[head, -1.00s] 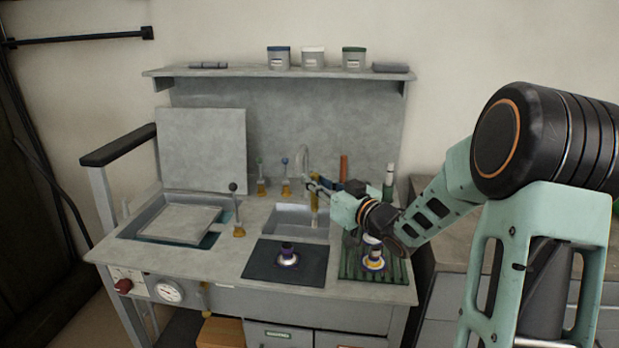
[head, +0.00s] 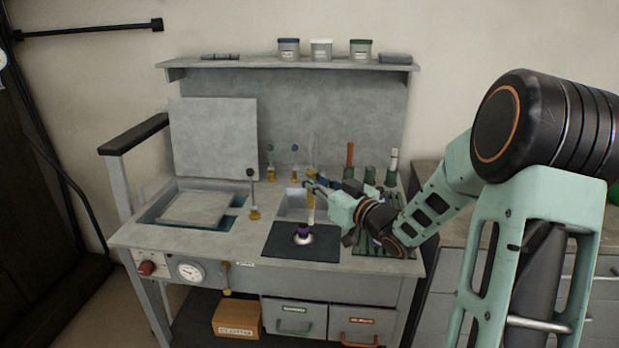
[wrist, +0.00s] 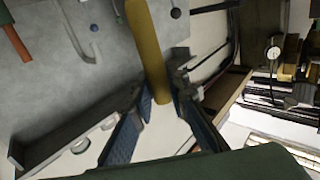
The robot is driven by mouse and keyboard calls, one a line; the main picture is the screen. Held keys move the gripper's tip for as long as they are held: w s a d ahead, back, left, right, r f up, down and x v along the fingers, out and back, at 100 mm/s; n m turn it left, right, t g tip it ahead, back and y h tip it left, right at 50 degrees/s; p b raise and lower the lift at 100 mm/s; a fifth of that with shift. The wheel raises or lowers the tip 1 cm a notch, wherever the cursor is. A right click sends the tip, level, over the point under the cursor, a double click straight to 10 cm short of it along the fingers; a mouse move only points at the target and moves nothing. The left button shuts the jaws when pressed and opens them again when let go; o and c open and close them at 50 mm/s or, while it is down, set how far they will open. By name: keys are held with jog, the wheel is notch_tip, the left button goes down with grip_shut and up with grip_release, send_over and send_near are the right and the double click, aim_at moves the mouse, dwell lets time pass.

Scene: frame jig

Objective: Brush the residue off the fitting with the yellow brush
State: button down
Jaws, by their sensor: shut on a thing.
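My gripper (head: 316,186) is shut on the yellow brush (head: 311,206), which hangs about upright with its pale lower end close to the fitting. In the wrist view, the brush's yellow handle (wrist: 147,45) runs between my gripper's blue fingers (wrist: 160,92). The fitting (head: 303,234), purple on top with a pale base, stands on the dark mat (head: 283,246) at the front of the bench. Whether the bristles touch it, and any residue on it, I cannot tell.
A green ribbed mat (head: 366,247) is to the right, partly hidden by my arm. A shelf (head: 230,62) holds jars above.

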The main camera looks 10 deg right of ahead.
aim_at(313, 206)
jog(key=shift+f+b, duration=2.35)
jog(key=shift+f, duration=0.8)
jog(key=shift+f+b, duration=0.4)
jog(key=shift+f, duration=0.1)
jog(key=shift+w+a, duration=0.1)
